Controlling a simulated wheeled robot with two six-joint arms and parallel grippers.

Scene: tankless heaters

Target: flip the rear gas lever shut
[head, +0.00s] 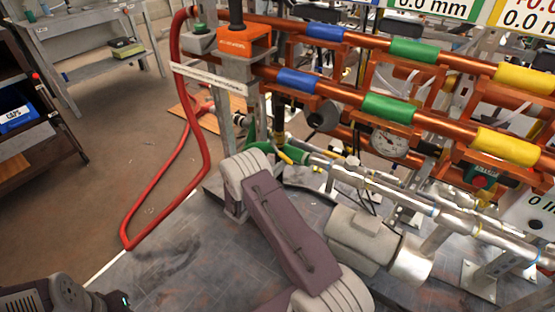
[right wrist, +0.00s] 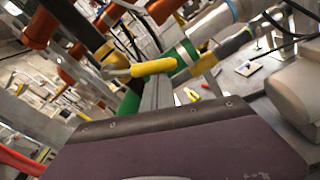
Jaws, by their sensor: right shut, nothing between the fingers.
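A yellow lever handle (right wrist: 152,68) shows in the right wrist view, beside a green pipe section (right wrist: 130,100) and a silver pipe. In the head view, a small yellow lever (head: 285,157) shows by the green pipe bend, just beyond my right wrist. My right gripper (right wrist: 157,92) is shut and empty. Its grey fingers point up at the yellow handle from below and overlap it in the picture. I cannot tell whether they touch. In the head view, my right wrist hides most of the fingers.
Copper pipes with blue, green and yellow bands (head: 387,108) run across the rack above. A grey motor (head: 362,238) stands right of my right arm. Open floor lies at left.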

